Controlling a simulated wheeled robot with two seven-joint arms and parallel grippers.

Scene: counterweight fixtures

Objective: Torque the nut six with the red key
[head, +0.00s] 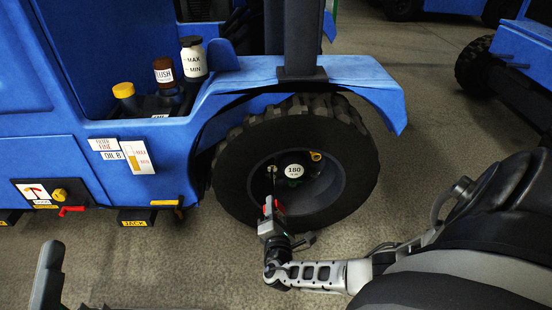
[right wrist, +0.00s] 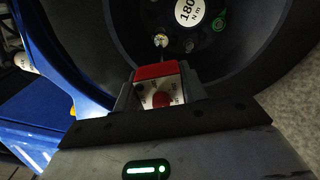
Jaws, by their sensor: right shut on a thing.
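My right gripper (head: 270,213) is shut on the red key (right wrist: 155,71), a red block with a white dial face and a red knob. No number six is readable. A dark grey part at lower left, apparently my left gripper (head: 48,272), is cut off by the frame edge.
The black tyre (head: 348,165) surrounds the hub, which has a white 180 label (head: 293,170), a yellow ring (head: 316,156) and a green ring (right wrist: 218,24). The blue vehicle body (head: 150,185) carries bottles (head: 193,60) and a yellow tag marked JACK (head: 134,223).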

